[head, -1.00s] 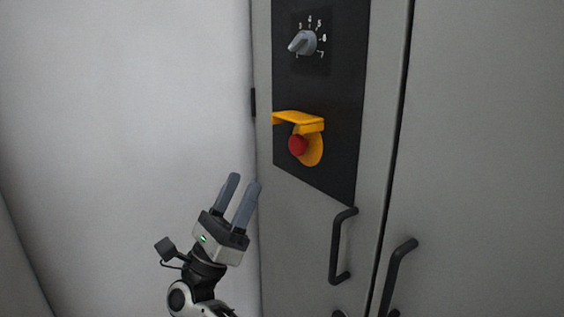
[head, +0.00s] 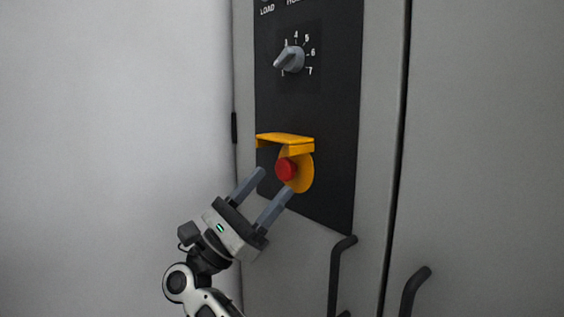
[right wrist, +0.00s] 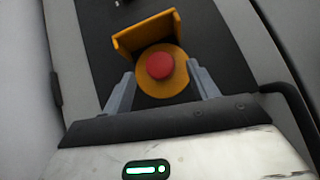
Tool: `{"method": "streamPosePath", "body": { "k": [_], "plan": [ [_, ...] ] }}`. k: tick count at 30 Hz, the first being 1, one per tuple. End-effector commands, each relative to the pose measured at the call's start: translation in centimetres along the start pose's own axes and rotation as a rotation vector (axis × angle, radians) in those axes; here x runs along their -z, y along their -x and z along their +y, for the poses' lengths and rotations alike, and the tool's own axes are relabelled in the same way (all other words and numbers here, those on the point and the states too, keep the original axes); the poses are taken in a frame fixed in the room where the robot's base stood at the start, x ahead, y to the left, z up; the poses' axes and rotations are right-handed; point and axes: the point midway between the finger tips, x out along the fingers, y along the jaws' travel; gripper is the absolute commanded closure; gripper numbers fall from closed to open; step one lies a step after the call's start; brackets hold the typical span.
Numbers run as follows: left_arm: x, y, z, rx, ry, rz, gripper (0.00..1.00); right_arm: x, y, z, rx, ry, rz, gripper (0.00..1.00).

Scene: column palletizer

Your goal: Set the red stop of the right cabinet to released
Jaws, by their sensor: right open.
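The red stop (head: 286,169) is a round red button on a yellow disc, under a yellow hood (head: 285,140), on the dark panel of the cabinet. My right gripper (head: 268,182) is open and empty, just below and in front of the button, its two fingers apart and pointing up toward it. In the right wrist view the red stop (right wrist: 160,66) lies between and beyond the two fingertips (right wrist: 160,82). I see no contact between the fingers and the button. My left gripper is not in view.
A grey rotary knob (head: 290,59) with a numbered scale sits on the dark panel (head: 335,130) above the hood. Dark door handles (head: 338,270) stand out to the lower right. A plain pale wall (head: 110,130) is at the left.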

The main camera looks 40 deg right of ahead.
Motion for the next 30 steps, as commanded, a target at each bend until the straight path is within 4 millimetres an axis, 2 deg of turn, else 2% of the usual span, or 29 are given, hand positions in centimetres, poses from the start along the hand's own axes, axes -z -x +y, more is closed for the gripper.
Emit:
{"method": "streamPosePath", "body": {
  "k": [1, 3, 7, 12, 20, 26, 27, 30],
  "plan": [
    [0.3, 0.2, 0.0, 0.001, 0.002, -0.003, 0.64, -0.1, -1.2, 0.0, 0.001, 0.0, -0.001, 0.41],
    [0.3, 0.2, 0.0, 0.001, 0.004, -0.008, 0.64, -0.2, -2.3, 0.0, 0.001, 0.0, -0.002, 0.41],
    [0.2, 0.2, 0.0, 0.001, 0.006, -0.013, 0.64, -0.1, -3.8, 0.0, 0.001, 0.001, -0.001, 0.41],
    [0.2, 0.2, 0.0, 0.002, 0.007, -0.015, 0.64, 0.0, -4.5, 0.0, -0.002, 0.001, 0.0, 0.41],
    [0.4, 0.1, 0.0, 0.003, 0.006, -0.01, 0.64, 0.0, -4.6, 0.0, -0.001, 0.001, 0.0, 0.41],
    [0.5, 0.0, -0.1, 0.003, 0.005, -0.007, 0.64, 0.0, -4.6, 0.0, -0.001, 0.001, 0.0, 0.96],
    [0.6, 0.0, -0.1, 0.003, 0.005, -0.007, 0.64, 0.0, -4.6, 0.0, -0.001, 0.001, 0.0, 1.0],
    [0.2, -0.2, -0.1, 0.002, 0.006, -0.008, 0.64, 0.0, -4.2, 0.0, -0.001, -0.001, 0.001, 1.0]
  ]
}}
